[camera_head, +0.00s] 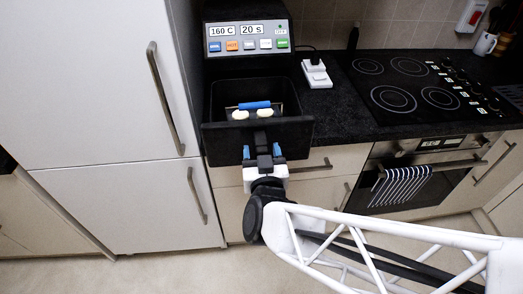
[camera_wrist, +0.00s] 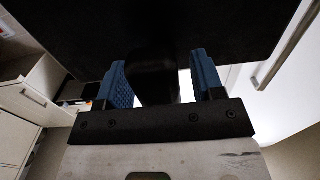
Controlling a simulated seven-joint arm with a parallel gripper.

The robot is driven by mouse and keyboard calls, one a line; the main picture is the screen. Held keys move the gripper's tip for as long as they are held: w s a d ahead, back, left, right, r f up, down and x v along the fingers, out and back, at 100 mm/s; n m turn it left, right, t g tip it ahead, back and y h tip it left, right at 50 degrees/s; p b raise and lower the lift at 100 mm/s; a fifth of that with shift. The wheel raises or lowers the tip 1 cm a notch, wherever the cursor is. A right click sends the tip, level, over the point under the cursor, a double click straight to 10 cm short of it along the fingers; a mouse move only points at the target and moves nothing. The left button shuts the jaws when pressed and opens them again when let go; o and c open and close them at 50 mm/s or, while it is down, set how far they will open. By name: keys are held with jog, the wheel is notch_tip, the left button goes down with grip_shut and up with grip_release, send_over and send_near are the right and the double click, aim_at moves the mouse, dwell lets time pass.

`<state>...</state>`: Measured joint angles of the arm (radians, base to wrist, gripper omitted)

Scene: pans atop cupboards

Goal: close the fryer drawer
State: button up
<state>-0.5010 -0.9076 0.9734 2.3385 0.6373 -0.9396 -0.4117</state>
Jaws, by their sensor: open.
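The black fryer (camera_head: 247,50) stands on the dark counter, with a lit control panel on its front. Its drawer (camera_head: 295,133) is pulled out toward me and holds two pale round pieces (camera_head: 240,115) and a blue bar. The drawer's black handle (camera_head: 262,142) points toward me. My gripper (camera_head: 262,152) is at the handle, its blue fingers apart on either side of it. In the wrist view my gripper (camera_wrist: 160,85) has the dark handle (camera_wrist: 157,75) between its fingers, with visible gaps. The drawer's dark front (camera_wrist: 190,25) fills the top of that view.
A tall white cupboard (camera_head: 90,80) stands close on the left. To the right are a white socket block (camera_head: 317,74), a black hob (camera_head: 420,85) and an oven with a striped towel (camera_head: 400,186). Cupboard fronts lie below the counter.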

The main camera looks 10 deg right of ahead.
jog(key=shift+w, duration=0.35)
jog(key=shift+c, duration=0.3)
grip_shut()
